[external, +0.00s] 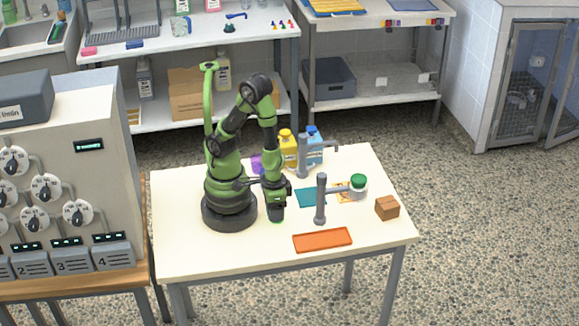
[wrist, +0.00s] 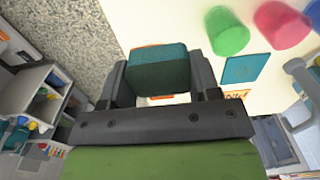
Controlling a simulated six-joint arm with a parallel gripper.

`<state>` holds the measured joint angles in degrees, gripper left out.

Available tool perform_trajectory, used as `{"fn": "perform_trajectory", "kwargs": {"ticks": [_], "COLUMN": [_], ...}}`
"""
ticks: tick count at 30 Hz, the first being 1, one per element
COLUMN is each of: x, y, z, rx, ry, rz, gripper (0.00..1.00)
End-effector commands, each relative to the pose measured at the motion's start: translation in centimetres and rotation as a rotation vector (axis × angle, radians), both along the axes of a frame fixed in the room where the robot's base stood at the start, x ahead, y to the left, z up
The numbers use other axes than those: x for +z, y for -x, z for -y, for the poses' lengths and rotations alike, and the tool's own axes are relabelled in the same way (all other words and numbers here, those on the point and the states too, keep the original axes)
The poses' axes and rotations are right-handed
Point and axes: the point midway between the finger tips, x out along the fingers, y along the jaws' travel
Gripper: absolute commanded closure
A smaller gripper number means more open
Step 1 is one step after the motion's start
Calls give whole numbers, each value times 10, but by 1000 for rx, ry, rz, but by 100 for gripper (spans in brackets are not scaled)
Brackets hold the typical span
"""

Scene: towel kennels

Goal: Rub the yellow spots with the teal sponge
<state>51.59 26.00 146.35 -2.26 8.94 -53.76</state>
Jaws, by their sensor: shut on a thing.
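My gripper (external: 277,212) points down low over the white table, just right of my base. In the wrist view its two dark jaws (wrist: 161,82) are shut on the teal sponge (wrist: 160,68), a block gripped at its sides. In the external view the sponge is mostly hidden by my gripper, and I cannot tell whether it touches the table. I cannot make out any yellow spots in either view; the sponge and jaws cover part of the tabletop.
An orange mat (external: 322,240) lies at the front, a teal mat (external: 310,197) further back. Yellow (external: 287,148) and blue (external: 314,150) bottles stand behind.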

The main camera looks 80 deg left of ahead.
Motion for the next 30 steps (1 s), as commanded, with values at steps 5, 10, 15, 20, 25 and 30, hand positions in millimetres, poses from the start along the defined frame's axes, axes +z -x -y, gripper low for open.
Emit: {"fn": "perform_trajectory", "kwargs": {"ticks": [5,10,15,20,25,30], "x": [34,71,102,104,104,104], "y": [-1,-1,-1,-23,-52,-83], "z": [2,2,1,-13,-36,-74], "rx": [1,2,2,113,262,450], "ry": [11,12,11,1,1,0], "rz": [9,9,7,0,0,1], "gripper": [63,63,63,63,63,63]}}
